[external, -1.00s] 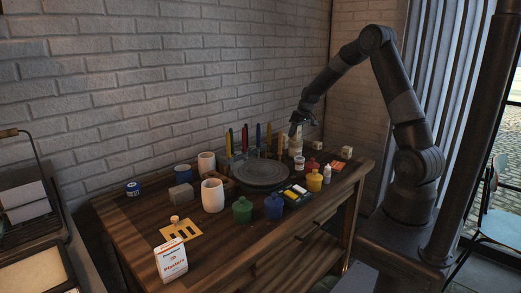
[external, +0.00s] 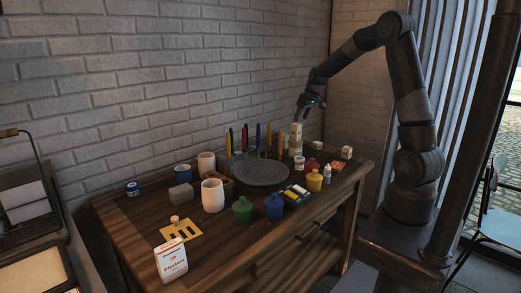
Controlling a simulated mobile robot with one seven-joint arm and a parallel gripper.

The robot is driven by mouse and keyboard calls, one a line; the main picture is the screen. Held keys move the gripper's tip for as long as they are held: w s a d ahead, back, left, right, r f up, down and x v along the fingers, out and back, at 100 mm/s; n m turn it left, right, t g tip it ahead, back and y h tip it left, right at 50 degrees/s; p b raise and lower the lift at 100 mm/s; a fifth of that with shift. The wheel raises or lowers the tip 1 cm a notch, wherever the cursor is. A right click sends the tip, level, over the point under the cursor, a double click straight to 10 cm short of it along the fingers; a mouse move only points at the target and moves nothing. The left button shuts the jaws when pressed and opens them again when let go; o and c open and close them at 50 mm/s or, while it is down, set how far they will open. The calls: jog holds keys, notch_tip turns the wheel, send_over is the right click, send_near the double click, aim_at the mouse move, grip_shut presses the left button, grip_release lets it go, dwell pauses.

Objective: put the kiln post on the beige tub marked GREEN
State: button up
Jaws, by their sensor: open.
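My gripper (external: 305,112) is open and empty at the far right of the table, just above and to the right of a pale upright column (external: 296,131). The column looks like a slim beige post, seemingly standing on a wider pale piece below it; the join is too small to make out. The gripper appears clear of it. Small pale blocks or tubs also stand near the back right, one behind (external: 316,145) and one further right (external: 346,152). No marking GREEN is readable on any of them, so I cannot tell which tub bears it.
A dark round wheel (external: 262,173) sits mid-table, with several coloured upright sticks behind it. Green (external: 242,211), blue (external: 274,207) and yellow (external: 314,182) jars line the front. A white cup (external: 212,196) and a plaster bag (external: 171,261) are on the left.

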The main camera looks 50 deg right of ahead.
jog(key=s+a+r, duration=1.1)
jog(key=s, duration=0.3)
jog(key=s+a, duration=0.3)
jog(key=s, duration=0.6)
jog(key=s+a+t, duration=0.1)
jog(key=s+a, duration=0.2)
jog(key=s, duration=0.7)
jog(key=shift+a, duration=0.25)
jog(key=shift+o, duration=0.4)
